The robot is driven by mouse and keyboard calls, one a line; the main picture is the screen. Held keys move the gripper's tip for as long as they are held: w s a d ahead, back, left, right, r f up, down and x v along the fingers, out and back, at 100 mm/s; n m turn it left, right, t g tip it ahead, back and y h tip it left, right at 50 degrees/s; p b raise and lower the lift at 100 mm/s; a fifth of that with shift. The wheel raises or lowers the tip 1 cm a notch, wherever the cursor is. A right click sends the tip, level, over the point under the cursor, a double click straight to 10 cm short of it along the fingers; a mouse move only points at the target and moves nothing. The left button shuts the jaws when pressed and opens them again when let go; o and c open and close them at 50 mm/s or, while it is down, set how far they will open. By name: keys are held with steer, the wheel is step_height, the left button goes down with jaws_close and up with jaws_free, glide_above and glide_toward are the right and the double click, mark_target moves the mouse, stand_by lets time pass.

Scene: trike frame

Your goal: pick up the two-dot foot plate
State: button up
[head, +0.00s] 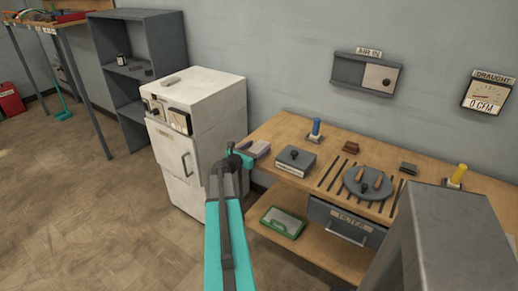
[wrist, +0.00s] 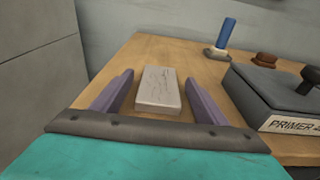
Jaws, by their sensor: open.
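A pale grey, flat rectangular plate (wrist: 160,88) with thin scratch-like marks lies on the wooden bench (wrist: 122,57) in the wrist view. I cannot make out dots on it, so I cannot tell whether it is the two-dot foot plate. My gripper (wrist: 159,80) is open, with one purple finger on each side of the plate and a gap on both sides. In the head view my gripper (head: 259,149) is over the bench's left end and the plate cannot be told apart there.
Right of the plate stand a grey primer box (wrist: 262,98) with a knob, a blue cylinder (wrist: 228,33) on a small base and a brown piece (wrist: 264,60). The white cabinet is close to the bench's left. A round grey plate (head: 356,190) lies farther right.

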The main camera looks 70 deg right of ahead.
mark_target(257, 148)
steer(key=c, duration=1.3)
steer(key=shift+c, duration=0.2)
steer(key=shift+r, duration=0.15)
step_height(257, 148, up, 10)
steer(key=shift+b, duration=0.4)
